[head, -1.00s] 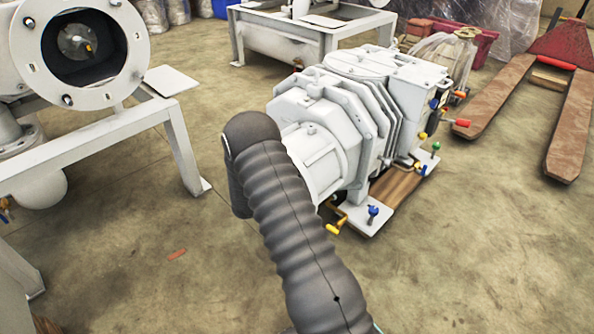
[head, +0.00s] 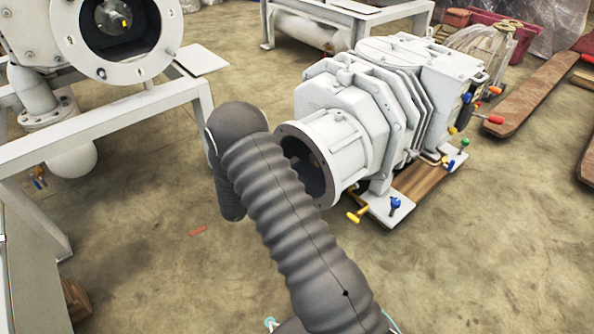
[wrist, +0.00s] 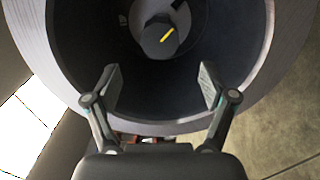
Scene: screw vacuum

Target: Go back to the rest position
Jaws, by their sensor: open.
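My gripper (wrist: 160,88) is open in the wrist view, its two fingers spread apart with nothing between them. Beyond the fingers is the round opening of a grey flange (wrist: 285,60), with a dark inside. A dark round knob with a yellow mark (wrist: 160,38) sits inside that opening. In the head view my ribbed grey arm reaches up from the bottom, and the gripper itself is hidden there. The white vacuum pump (head: 375,110) stands right of my arm, its open flange facing left.
A white frame (head: 130,115) carries a flanged machine (head: 70,15) at left. Colored valve handles (head: 395,203) stick out near the pump's base. A small red piece (head: 198,230) lies on the floor. The floor at lower right is clear.

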